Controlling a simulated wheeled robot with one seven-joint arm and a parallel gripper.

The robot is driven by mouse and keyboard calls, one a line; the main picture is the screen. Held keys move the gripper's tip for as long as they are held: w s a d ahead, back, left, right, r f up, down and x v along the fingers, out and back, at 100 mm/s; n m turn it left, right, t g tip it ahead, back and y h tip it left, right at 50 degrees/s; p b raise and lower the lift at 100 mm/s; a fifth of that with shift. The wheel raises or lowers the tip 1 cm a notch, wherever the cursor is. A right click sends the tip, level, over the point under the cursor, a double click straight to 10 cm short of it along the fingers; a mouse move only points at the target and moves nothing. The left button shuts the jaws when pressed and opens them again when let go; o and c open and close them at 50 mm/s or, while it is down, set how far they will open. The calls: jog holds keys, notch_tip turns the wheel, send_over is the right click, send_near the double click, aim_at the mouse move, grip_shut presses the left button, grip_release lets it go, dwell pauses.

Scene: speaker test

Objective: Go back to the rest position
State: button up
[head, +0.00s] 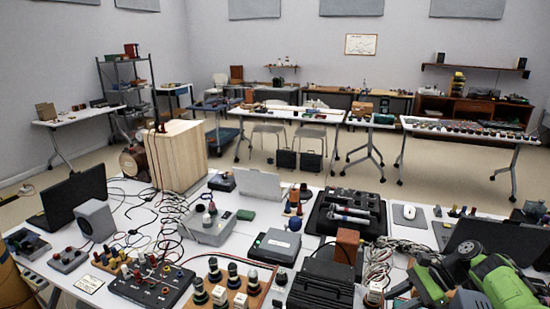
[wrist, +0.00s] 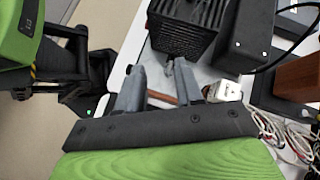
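My gripper (wrist: 158,66) shows in the wrist view with its two grey fingers apart. White tabletop shows in the gap between the fingertips, and I see nothing held there. A reddish-brown strip (wrist: 162,97) lies behind the fingers; I cannot tell what it is. A small white block (wrist: 228,90) is just right of the right finger. In the head view my green and dark arm is at the lower right, over the near edge of the white table (head: 120,200); the fingertips are hard to make out there.
A black finned box (head: 312,290) stands close to my gripper, also in the wrist view (wrist: 182,35). A brown block (head: 347,245), tangled cables (head: 380,262) and a black laptop (head: 495,245) are nearby. The near table is crowded. Floor shows beyond its edge, left in the wrist view.

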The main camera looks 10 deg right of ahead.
jog(key=s+a+r+n+g+h, duration=0.1)
jog(key=s+a+r+n+h, duration=0.1)
jog(key=a+r+n+h, duration=0.5)
jog(key=s+a+r+n+g+h, duration=0.1)
jog(key=s+a+r+n, duration=0.2)
jog(key=a, duration=0.7)
jog(key=s+a+r+n+t, duration=0.1)
jog(key=s+a+n+t, duration=0.1)
jog(key=s, duration=0.3)
jog(key=s+a+r+n+t+h, duration=0.1)
jog(key=s+a+r+n+t, duration=0.1)
jog(key=s, duration=0.4)
jog(key=s+a+r+n+t, duration=0.2)
jog(key=s+n, duration=0.1)
jog(key=s, duration=0.3)
jog(key=shift+s+r+n+h, duration=0.15)
jog(key=shift+s+n+h, duration=0.1)
jog(key=shift+n+h, duration=0.05)
